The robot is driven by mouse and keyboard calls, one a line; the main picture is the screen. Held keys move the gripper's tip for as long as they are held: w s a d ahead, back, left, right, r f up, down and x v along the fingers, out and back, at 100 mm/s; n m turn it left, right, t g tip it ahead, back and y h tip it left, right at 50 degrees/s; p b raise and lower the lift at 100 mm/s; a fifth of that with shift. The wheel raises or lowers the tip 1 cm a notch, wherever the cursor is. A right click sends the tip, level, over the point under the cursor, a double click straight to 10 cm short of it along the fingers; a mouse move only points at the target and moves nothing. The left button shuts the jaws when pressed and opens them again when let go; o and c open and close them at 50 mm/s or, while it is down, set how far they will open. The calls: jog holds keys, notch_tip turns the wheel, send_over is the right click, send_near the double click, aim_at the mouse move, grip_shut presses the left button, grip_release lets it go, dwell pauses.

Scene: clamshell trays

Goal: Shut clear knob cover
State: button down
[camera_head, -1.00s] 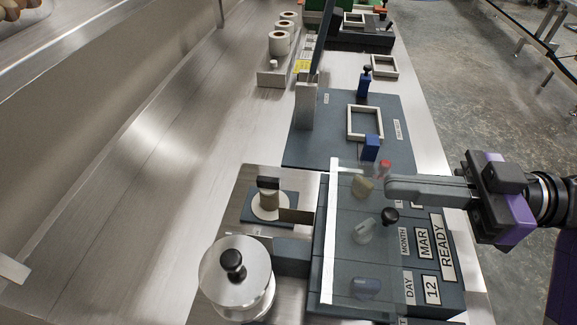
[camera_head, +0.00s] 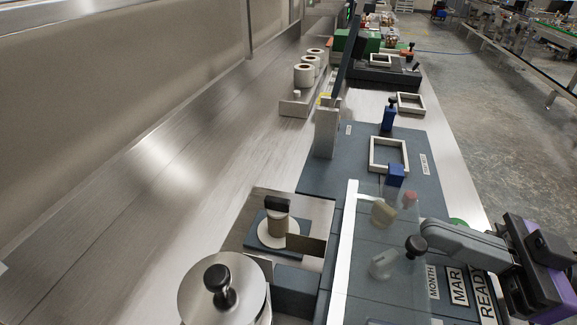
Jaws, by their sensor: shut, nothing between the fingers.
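The clear cover (camera_head: 392,290) is a see-through panel with a white strip (camera_head: 345,255) along its left edge and a black knob (camera_head: 415,245) on it. It lies over the dark control panel, whose pale, red and grey knobs show through it. I cannot tell whether it is tilted up or lying flat. My gripper (camera_head: 428,230) comes in from the right, with its shut, empty fingertips close to the black knob. I cannot tell whether they touch it. The lower part of the cover is cut off by the picture edge.
Labels reading MONTH, MAR and READY (camera_head: 485,292) are at the right. A steel pot with a black-knobbed lid (camera_head: 222,290) stands at lower left. A blue block (camera_head: 395,175) and a square frame (camera_head: 388,155) are beyond the cover. Bare steel counter (camera_head: 190,165) is at left.

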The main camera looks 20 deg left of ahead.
jog(key=shift+f, duration=0.25)
